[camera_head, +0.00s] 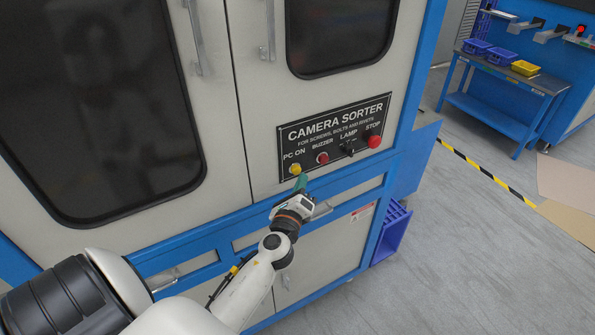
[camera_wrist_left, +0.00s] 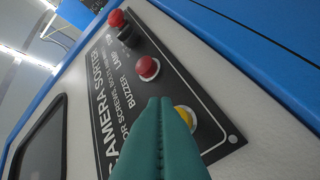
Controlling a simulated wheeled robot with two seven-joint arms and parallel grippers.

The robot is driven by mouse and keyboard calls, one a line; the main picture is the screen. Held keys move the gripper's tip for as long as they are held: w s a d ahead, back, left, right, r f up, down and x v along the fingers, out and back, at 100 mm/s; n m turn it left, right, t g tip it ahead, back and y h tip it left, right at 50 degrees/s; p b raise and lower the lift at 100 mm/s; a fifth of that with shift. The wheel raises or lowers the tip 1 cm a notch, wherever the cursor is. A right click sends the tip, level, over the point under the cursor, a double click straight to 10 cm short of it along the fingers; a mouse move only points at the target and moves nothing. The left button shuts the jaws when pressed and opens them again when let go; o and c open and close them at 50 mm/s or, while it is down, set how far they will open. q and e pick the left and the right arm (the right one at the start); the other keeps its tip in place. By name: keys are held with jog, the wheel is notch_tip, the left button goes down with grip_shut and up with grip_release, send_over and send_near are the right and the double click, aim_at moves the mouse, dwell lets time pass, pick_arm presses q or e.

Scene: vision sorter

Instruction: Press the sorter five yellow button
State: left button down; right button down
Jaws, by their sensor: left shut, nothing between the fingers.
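The yellow button (camera_head: 295,169) sits under the "PC ON" label at the left end of the black "CAMERA SORTER" panel (camera_head: 330,118). My left gripper (camera_head: 301,181) is shut and empty, with its green fingertips just below and beside the yellow button in the head view. In the left wrist view the shut green fingers (camera_wrist_left: 160,120) partly cover the yellow button (camera_wrist_left: 187,117). I cannot tell whether the fingertips touch it. My right gripper is not in view.
Beside the yellow button are a red buzzer button (camera_head: 322,157), a black lamp switch (camera_head: 347,148) and a red stop button (camera_head: 374,141). A blue frame bar (camera_head: 340,186) runs below the panel. A blue workbench (camera_head: 500,85) with bins stands far right; grey floor lies between.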

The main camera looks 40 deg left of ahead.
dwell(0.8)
pick_arm(q)
jog(key=shift+w+a, duration=0.2)
jog(key=shift+a, duration=0.2)
jog(key=shift+w+a, duration=0.15)
jog(key=shift+a, duration=0.25)
dwell(0.7)
jog(key=shift+d, duration=0.15)
jog(key=shift+s+d, duration=0.35)
jog(key=shift+d, duration=0.3)
jog(key=d, duration=0.1)
jog(key=s+d, duration=0.1)
jog(key=d, duration=0.1)
jog(key=s+d+b, duration=0.1)
jog(key=shift+d, duration=0.3)
